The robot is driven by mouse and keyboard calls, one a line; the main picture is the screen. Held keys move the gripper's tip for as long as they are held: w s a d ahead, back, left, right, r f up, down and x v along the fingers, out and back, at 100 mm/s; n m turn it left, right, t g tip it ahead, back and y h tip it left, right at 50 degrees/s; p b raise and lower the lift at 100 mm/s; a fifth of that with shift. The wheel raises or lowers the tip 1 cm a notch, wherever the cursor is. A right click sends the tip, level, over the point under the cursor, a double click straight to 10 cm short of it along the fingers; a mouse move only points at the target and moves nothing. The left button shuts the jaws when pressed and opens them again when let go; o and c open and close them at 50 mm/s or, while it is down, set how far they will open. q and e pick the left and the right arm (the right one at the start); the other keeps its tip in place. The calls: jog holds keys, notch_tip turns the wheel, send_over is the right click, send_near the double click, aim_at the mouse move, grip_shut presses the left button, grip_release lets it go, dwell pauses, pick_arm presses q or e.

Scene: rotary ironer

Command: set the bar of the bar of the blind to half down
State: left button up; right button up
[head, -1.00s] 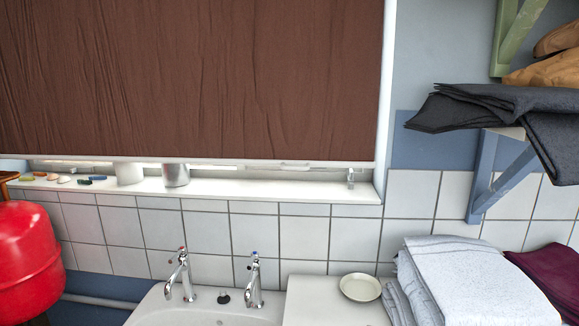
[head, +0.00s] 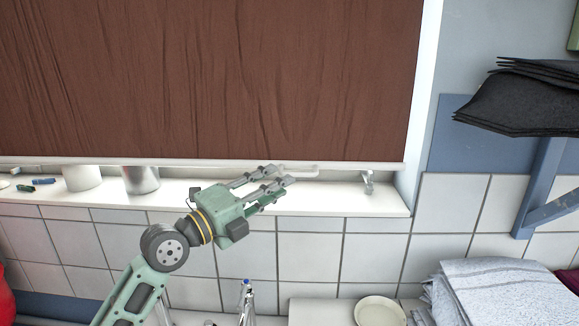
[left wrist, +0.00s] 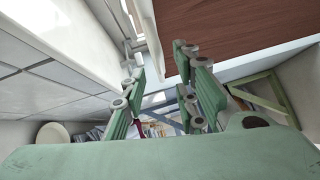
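The brown blind (head: 210,80) covers most of the window in the head view and hangs to just above the sill. Its pale bar (head: 130,161) runs along the bottom edge, with a small whitish handle (head: 302,169) near its right part. My left gripper (head: 280,180) is just below the bar, its fingertips close to the handle; I cannot tell whether they touch. In the left wrist view the gripper (left wrist: 160,100) is open with nothing clearly between its fingers, and the blind (left wrist: 220,30) shows at upper right. My right gripper is out of view.
The white window sill (head: 330,200) lies under the gripper, with metal cans (head: 141,180) at left and a window catch (head: 368,181) at right. Dark folded cloth (head: 525,100) is on a shelf at right, light towels (head: 490,290) below.

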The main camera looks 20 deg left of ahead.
aim_at(297, 174)
pick_arm(q)
jog(key=p+x, duration=0.3)
jog(key=x, duration=0.3)
jog(key=shift+d+r, duration=0.15)
jog(key=shift+w+d, duration=0.15)
jog(key=shift+w, duration=0.25)
jog(key=shift+c, duration=1.4)
grip_shut()
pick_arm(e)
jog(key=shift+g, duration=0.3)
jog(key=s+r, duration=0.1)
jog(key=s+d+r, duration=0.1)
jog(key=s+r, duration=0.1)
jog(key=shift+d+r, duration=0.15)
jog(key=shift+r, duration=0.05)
